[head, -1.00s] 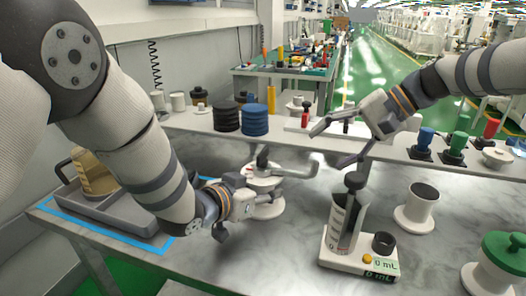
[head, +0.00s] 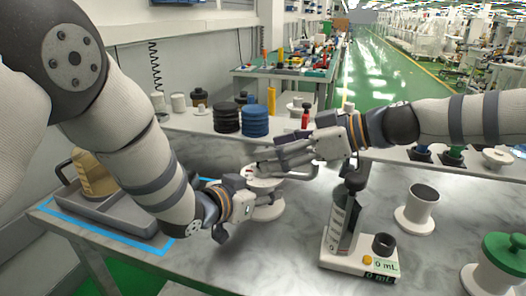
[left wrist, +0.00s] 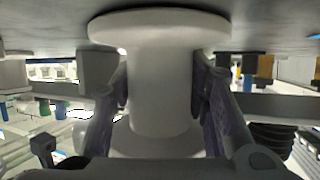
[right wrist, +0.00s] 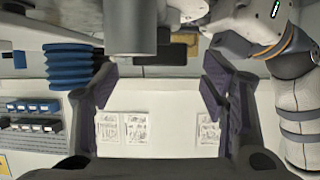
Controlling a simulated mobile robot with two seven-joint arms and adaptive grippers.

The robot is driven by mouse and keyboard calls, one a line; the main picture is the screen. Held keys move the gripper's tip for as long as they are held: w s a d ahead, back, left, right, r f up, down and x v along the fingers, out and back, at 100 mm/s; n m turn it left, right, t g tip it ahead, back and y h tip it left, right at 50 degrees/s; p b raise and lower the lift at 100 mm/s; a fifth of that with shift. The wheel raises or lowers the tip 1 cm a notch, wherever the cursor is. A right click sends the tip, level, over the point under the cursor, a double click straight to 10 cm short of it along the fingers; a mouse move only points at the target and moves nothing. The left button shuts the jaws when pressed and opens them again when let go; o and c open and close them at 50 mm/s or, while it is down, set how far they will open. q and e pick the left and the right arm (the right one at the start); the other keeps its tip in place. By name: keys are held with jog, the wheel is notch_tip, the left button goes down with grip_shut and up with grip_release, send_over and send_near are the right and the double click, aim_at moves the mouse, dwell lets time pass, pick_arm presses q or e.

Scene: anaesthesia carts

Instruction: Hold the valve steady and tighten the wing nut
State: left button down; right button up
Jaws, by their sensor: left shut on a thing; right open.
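The white valve (head: 268,211) stands upright on its round foot on the grey table. My left gripper (head: 252,197) is shut around its neck from the left. In the left wrist view the pale valve column (left wrist: 163,90) sits between both finger pads. My right gripper (head: 265,163) reaches in from the right, just above the valve's top. In the right wrist view its pads (right wrist: 160,88) are wide apart with nothing between them. A grey cylinder (right wrist: 130,36) shows beyond them; I cannot tell which part it is. The wing nut is hidden behind the right fingers in the head view.
A dispenser (head: 343,225) with a 0 mL display stands right of the valve, under my right wrist. A white flanged cup (head: 422,205) stands farther right. A grey tray (head: 125,215) lies left. Black (head: 227,118) and blue (head: 255,120) ribbed stacks stand behind.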

jog(key=x, duration=0.3)
jog(key=shift+a+f, duration=0.1)
jog(key=shift+c, duration=0.3)
jog(key=c, duration=1.1)
jog(key=shift+c, duration=0.2)
